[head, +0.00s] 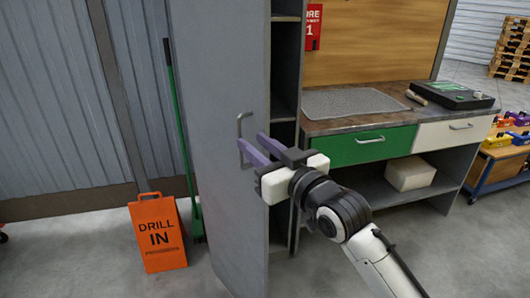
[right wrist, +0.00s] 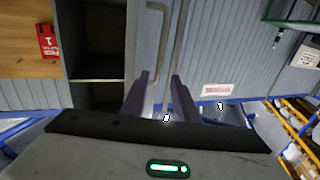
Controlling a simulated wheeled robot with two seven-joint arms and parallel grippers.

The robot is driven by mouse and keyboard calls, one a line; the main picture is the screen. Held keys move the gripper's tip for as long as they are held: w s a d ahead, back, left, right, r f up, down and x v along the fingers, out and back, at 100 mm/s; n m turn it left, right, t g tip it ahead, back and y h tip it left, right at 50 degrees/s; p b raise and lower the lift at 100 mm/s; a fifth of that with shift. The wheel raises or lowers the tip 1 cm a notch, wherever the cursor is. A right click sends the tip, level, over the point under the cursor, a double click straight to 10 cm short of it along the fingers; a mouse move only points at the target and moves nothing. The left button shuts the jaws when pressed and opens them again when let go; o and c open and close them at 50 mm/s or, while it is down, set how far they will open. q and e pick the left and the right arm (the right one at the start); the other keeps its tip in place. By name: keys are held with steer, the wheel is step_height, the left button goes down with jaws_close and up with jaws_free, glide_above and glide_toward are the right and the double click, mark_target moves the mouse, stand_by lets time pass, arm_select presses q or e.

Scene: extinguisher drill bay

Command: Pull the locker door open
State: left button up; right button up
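The grey locker door (head: 218,85) stands partly open in the head view. The shelves of the dark locker interior (head: 285,55) show to its right. The door has a vertical bar handle (head: 241,125), which also shows in the right wrist view (right wrist: 163,40). My right gripper (head: 252,149) is at the lower part of the handle. Its two purple fingers are apart, and in the right wrist view (right wrist: 158,78) the handle's lower end lies between or just beyond the fingertips. I cannot tell if they touch it. My left gripper is not in view.
An orange drill sign (head: 157,232) stands on the floor left of the door, beside a green-handled tool (head: 182,130). Right of the locker is a workbench (head: 330,125) with a green drawer (head: 370,145). A blue cart (head: 495,170) stands at far right.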

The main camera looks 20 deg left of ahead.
steer(key=shift+v, duration=1.75)
